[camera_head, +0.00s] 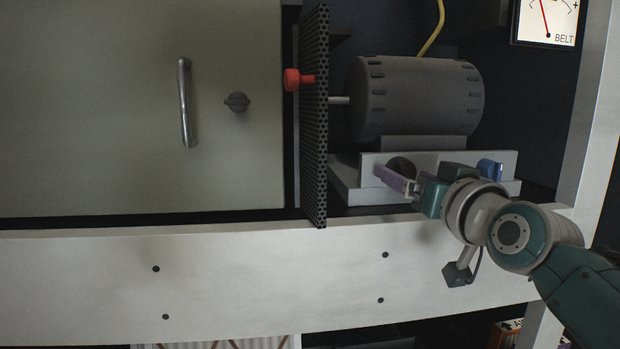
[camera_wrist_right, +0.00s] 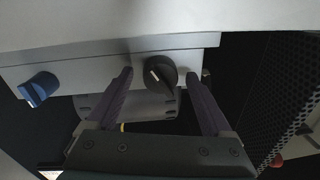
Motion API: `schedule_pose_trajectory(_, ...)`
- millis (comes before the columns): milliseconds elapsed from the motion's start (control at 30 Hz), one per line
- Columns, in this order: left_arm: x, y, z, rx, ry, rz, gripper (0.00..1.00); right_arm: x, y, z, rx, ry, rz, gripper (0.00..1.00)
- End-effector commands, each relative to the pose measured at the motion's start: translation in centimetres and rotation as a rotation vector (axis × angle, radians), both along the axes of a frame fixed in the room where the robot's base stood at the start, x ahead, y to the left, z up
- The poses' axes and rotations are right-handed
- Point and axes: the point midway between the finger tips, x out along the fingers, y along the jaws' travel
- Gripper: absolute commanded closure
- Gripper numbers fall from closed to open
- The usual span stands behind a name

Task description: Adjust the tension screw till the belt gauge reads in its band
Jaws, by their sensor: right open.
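The belt gauge (camera_head: 546,20) is at the top right of the head view, cut off by the picture's upper edge. Its red needle leans slightly left of upright; its band cannot be made out. A black round knob (camera_head: 401,166) with a pale pointer mark and a blue knob (camera_head: 490,168) sit on the grey motor base. No label shows which is the tension screw. My right gripper (camera_head: 386,176) is open in front of the black knob. In the wrist view the black knob (camera_wrist_right: 160,76) lies between the two fingers, with gaps either side. My left gripper is not in view.
A grey motor (camera_head: 415,98) stands above the base, beside a perforated guard (camera_head: 316,120) with a red knob (camera_head: 293,80). A pale rail (camera_head: 250,265) runs below. A cabinet door (camera_head: 90,110) with a handle fills the left.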

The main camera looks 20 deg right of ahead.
Motion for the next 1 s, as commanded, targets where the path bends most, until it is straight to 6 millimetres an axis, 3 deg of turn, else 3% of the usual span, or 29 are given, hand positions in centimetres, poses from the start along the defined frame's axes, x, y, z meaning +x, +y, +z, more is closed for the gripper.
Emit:
schedule_pose_trajectory(200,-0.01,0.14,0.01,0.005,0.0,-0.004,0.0,0.01,-0.01,0.03,0.0,0.0,0.0,0.17)
schedule_pose_trajectory(900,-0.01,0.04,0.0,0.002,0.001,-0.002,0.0,-0.02,0.0,0.01,0.0,0.0,0.0,0.96)
schedule_pose_trajectory(1000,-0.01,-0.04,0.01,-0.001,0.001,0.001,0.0,-0.02,0.0,0.02,0.0,0.0,0.0,1.0)
